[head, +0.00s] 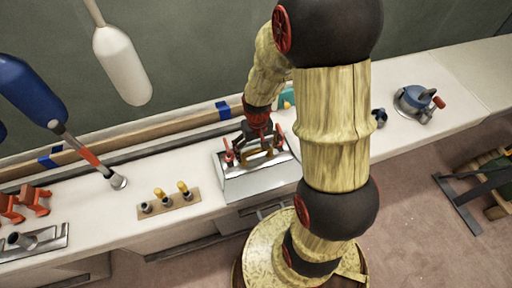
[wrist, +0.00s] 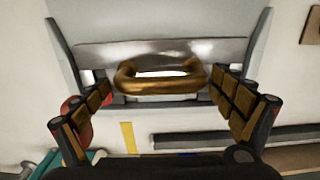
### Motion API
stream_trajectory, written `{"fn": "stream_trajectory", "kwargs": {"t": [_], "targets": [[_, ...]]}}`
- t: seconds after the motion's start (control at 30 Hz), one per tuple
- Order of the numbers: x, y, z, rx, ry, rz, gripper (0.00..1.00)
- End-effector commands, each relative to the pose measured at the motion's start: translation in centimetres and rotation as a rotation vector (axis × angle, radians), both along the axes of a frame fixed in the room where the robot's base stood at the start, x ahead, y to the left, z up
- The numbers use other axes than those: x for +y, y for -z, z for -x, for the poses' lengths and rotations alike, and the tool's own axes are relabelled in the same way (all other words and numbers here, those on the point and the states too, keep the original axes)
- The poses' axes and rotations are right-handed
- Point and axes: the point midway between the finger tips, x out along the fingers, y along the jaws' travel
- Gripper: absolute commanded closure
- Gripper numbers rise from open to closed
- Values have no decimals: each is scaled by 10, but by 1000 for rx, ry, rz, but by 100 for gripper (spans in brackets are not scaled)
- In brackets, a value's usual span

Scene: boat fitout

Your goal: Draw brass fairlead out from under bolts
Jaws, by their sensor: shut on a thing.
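The brass fairlead (wrist: 160,86) is an oval ring, lying between the finger pads of my gripper (wrist: 162,97) in the wrist view. The pads are at its two ends, and my gripper is shut on it. In the head view my gripper (head: 258,148) is over a grey metal stand (head: 258,187) on the bench, with the fairlead partly hidden by the fingers. In the wrist view a shiny metal plate (wrist: 160,49) lies just beyond the ring. I cannot make out the bolts, nor whether the ring touches the plate.
A wooden block (head: 168,204) with several pegs stands left of the stand. Orange clamps (head: 33,201) are at the far left. A white fender (head: 122,66) and a blue fender (head: 30,88) hang over the bench. A blue winch-like device (head: 412,101) is at the right.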

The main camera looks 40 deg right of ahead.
Motion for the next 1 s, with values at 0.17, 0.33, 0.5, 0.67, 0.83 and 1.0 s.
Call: {"fn": "stream_trajectory", "kwargs": {"t": [0.17, 0.33, 0.5, 0.67, 0.83, 1.0], "targets": [[3, 2, 9, 7, 0, -2, 54], [5, 2, 16, 8, 0, -2, 54], [6, 2, 22, 10, 0, -3, 54], [8, 2, 27, 9, 0, -2, 54], [10, 2, 33, 9, 0, -2, 54], [11, 2, 40, 10, 0, -3, 54]]}}
